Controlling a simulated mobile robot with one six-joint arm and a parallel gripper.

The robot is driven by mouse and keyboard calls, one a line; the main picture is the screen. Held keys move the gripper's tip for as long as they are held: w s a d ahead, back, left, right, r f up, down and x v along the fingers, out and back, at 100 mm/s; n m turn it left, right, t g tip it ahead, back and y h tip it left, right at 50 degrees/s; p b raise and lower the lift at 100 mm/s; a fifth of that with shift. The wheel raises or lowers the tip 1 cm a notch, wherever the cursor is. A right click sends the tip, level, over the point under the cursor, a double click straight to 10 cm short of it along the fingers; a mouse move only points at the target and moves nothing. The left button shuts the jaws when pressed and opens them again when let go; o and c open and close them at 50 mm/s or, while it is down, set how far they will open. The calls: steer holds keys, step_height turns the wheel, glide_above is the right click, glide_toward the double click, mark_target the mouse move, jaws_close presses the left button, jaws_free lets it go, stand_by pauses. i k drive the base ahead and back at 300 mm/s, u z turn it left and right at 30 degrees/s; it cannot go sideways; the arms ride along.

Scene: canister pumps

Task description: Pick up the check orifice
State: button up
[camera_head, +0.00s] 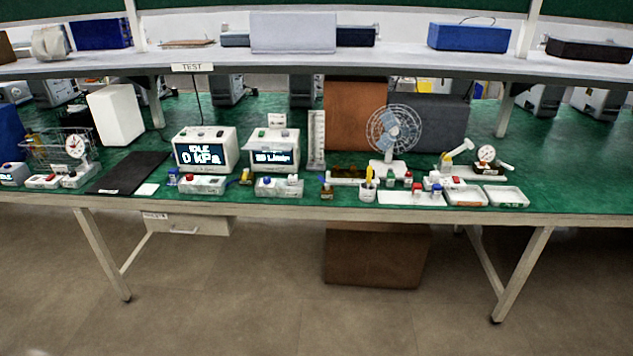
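I cannot tell which small part is the check orifice; the parts on the bench are too small to make out. Candidates along the front edge of the green-topped bench (290,207) include a blue-topped piece (173,177), a yellow piece (246,176) and a dark brass-coloured piece (326,192). Several small red, blue and green capped parts stand around a white tray (400,199) at the right. My gripper is not in view.
Two display units stand mid-bench, one reading 0 kPa (205,150), the other beside it (273,152). A fan (390,135), wire basket (55,147) and black mat (130,173) are also there. A shelf (400,66) overhangs the back. The floor in front is clear.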

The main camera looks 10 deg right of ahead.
mark_target(291, 179)
steer(key=i, duration=1)
steer(key=z, duration=0.15)
steer(key=k, duration=0.95)
steer(key=u, duration=0.2)
steer(key=i, duration=0.5)
steer(key=z, duration=0.05)
